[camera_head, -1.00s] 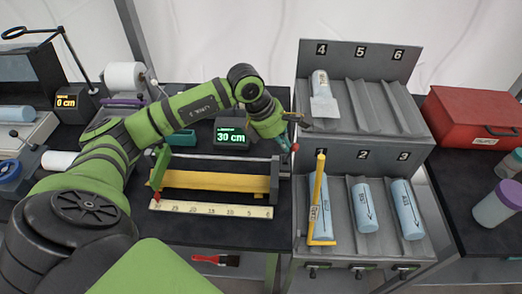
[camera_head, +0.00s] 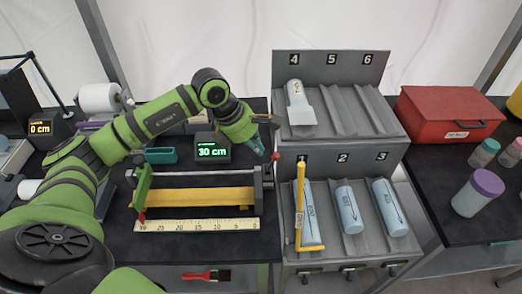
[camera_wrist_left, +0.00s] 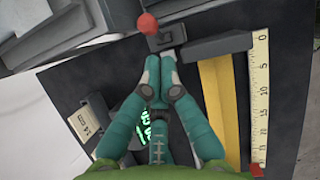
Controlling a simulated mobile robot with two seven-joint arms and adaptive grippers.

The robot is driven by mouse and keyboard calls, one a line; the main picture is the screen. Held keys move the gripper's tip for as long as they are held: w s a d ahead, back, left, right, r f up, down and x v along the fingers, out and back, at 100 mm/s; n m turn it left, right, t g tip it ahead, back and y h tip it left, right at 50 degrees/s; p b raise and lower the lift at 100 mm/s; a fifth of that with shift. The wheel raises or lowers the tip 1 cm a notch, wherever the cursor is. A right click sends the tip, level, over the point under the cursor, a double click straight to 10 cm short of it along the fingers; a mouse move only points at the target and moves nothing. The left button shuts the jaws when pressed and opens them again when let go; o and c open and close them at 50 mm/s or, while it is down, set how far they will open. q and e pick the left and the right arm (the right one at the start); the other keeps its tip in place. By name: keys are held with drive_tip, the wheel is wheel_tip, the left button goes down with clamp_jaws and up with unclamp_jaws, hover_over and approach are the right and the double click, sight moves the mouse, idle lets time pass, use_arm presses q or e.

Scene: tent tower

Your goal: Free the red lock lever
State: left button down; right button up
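The red lock lever shows as a round red knob (camera_head: 275,156) at the right end of the measuring bench, beside its dark end block. In the left wrist view the knob (camera_wrist_left: 148,23) stands above a grey bracket, beyond my fingertips. My left gripper (camera_head: 261,151) is just left of the knob, pointing down. In the left wrist view its teal fingers (camera_wrist_left: 159,68) meet at the tips with nothing visible between them. A small gap shows between tips and knob. The bench holds a yellow strip (camera_head: 200,197) beside a ruler (camera_head: 195,225). My right gripper is not in view.
A display reading 30 cm (camera_head: 211,150) stands behind the bench. A grey rack (camera_head: 328,163) with blue rolls and a yellow L-shaped piece (camera_head: 300,215) is close on the right. A red toolbox (camera_head: 450,118) stands further right. Dark table is bare in front of the ruler.

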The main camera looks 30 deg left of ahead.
use_arm(q)
drive_tip(key=b+v, duration=0.3)
drive_tip(key=v, duration=0.8)
drive_tip(key=shift+s+a, duration=0.2)
drive_tip(key=shift+s, duration=0.2)
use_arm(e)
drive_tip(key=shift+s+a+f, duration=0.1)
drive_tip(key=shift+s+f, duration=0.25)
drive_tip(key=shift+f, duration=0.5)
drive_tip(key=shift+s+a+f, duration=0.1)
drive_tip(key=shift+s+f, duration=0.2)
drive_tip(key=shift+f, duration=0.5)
